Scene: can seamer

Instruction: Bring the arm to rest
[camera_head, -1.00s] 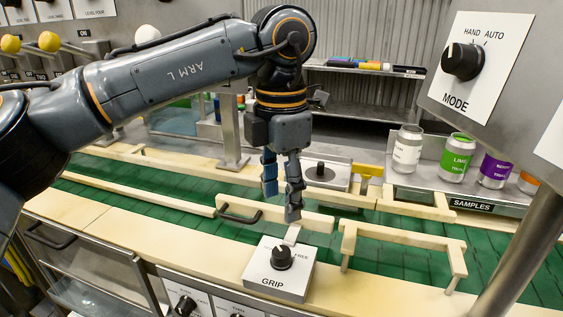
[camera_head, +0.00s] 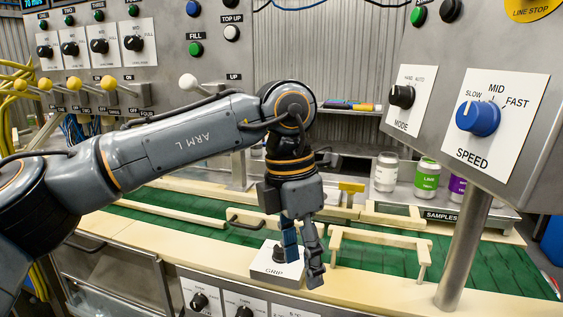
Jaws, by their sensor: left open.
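My left arm comes in from the left, with "ARM L" on its link. Its gripper (camera_head: 302,268) points down in front of the green conveyor, fingers apart and nothing between them. In the picture the fingers overlap the white GRIP box (camera_head: 264,271) and hide part of its top and right side; I cannot tell whether they touch it. The black GRIP knob (camera_head: 279,252) shows just left of the fingers. My right gripper is not in view.
The green conveyor (camera_head: 385,262) runs behind the box between cream rails (camera_head: 360,235). Sample cans (camera_head: 427,180) stand on a shelf at right. A MODE knob (camera_head: 401,96) and blue SPEED knob (camera_head: 478,118) sit on a panel at right, on a metal post (camera_head: 465,250). Yellow-knobbed levers (camera_head: 73,84) are at upper left.

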